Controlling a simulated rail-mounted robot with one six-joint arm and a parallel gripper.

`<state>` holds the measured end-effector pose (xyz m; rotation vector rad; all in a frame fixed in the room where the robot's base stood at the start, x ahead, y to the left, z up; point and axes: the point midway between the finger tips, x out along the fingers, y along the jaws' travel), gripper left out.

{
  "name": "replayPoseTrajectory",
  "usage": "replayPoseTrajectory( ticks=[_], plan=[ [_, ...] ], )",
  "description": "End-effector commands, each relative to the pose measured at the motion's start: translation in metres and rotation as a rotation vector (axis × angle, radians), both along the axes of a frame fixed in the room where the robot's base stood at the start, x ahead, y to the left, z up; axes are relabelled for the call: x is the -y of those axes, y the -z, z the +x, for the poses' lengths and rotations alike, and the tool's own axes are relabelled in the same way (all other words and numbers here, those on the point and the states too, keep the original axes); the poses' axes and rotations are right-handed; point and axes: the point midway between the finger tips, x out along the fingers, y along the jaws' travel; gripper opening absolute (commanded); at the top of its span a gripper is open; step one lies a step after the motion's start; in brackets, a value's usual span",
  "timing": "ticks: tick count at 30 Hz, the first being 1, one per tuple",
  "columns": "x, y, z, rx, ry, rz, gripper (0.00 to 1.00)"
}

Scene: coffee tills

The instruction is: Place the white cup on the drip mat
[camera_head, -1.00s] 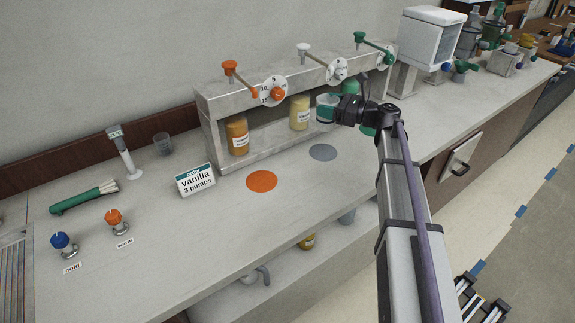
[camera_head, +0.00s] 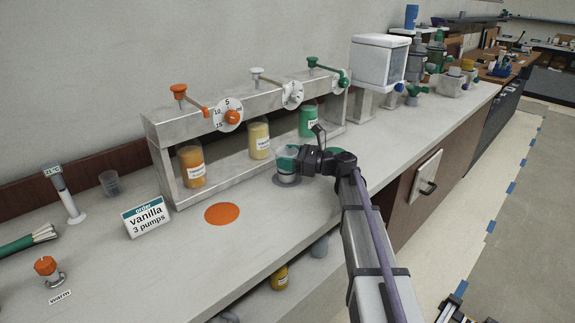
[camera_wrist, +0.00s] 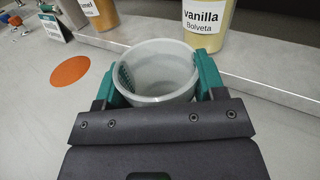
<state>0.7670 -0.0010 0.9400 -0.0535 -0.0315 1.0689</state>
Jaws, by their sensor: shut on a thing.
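My gripper (camera_head: 287,163) is shut on the white cup (camera_head: 287,178). In the wrist view the cup (camera_wrist: 158,75) is upright, mouth up and looks empty, between the teal fingers of my gripper (camera_wrist: 160,80).
The metal rack (camera_head: 228,183) holds orange, vanilla (camera_head: 259,142) and green (camera_head: 307,122) bottles behind the cup. The order sign "vanilla 3 pumps" (camera_head: 146,217) and a clear cup (camera_head: 110,183) stand at left. The counter around the orange disc is clear.

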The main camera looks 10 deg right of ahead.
Motion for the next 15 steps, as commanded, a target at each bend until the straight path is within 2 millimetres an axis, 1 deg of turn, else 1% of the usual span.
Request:
replayPoseTrajectory(
  ticks=[2, 6, 7, 15],
  plan=[
    [-0.0001, -0.0020, -0.0001, 0.000, 0.000, 0.000, 0.41],
    [-0.0001, 0.0028, -0.0001, 0.000, 0.000, 0.000, 0.41],
    [0.0000, 0.0025, 0.0000, 0.000, 0.000, 0.000, 0.64],
    [0.0000, 0.0012, 0.0000, 0.000, 0.000, 0.000, 0.89]
  ],
)
